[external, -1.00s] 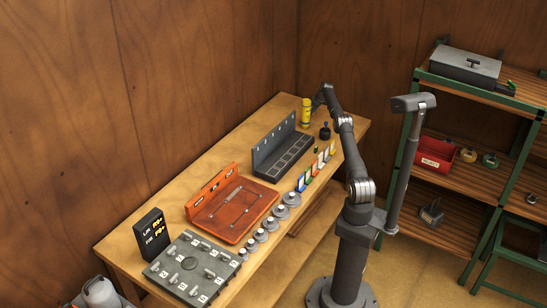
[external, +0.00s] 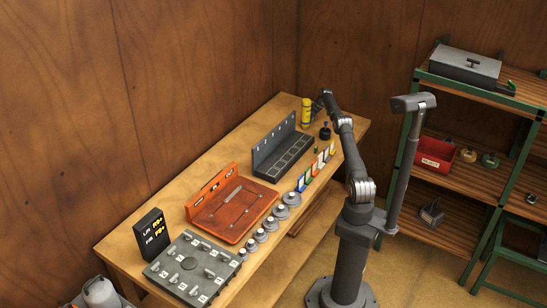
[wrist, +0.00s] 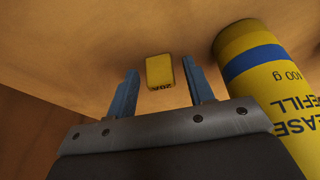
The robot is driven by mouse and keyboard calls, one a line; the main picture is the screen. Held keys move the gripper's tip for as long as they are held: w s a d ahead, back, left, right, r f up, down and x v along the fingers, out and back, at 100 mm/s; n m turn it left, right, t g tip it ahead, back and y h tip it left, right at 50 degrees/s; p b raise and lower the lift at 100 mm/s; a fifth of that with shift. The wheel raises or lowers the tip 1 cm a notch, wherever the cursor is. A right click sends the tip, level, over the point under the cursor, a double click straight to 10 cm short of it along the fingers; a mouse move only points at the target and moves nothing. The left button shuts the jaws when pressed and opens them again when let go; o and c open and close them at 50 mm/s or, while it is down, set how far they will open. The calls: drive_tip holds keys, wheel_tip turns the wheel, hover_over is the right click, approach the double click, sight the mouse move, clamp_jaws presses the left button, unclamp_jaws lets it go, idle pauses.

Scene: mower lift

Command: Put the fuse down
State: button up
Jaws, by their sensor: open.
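The fuse, a small yellow block marked 20A (wrist: 160,72), shows in the wrist view between my two blue-grey fingers. My gripper (wrist: 161,80) is open, with a gap between the fuse and each finger. The fuse appears to rest on the wooden bench top (wrist: 85,60), though its contact with the wood is hard to judge. In the external view my gripper (external: 318,104) is low over the far end of the bench, and the fuse cannot be made out there.
A yellow grease refill cartridge (wrist: 262,75) stands close beside my right finger; it also shows in the external view (external: 306,112). A small black object (external: 325,131) stands nearby. A grey divided rack (external: 283,150) and coloured cards (external: 316,167) lie toward the bench's middle.

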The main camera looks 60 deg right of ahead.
drive_tip(key=v, duration=1.2)
drive_tip(key=x, duration=1.2)
drive_tip(key=shift+f, duration=0.2)
wheel_tip(320, 180, up, 3)
drive_tip(key=shift+r, duration=0.8)
